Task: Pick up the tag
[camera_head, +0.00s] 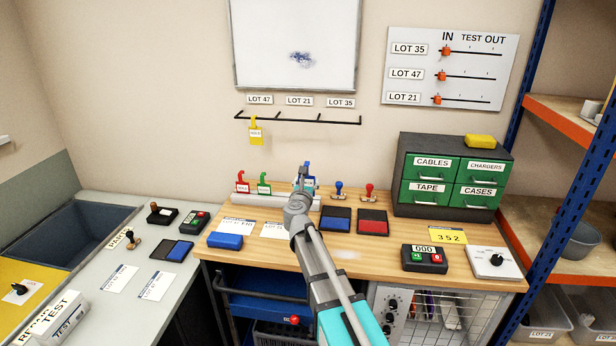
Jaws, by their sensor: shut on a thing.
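A blue tag (311,182) stands upright at the back of the wooden bench, mostly hidden behind my gripper (303,178). My gripper is shut on it. I cannot tell whether the tag still touches its pale holder bar (285,200). A red tag (242,185) and a green tag (264,186) stand in that bar to the left. A yellow tag (256,133) hangs from the black wall rail (300,119), under the LOT 47 label.
Two stamps (339,191) (370,192) stand right of my gripper, behind a blue ink pad (336,219) and a red ink pad (372,222). A green-drawer cabinet (449,148) stands at the back right. Paper cards and a blue block (225,241) lie at the left.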

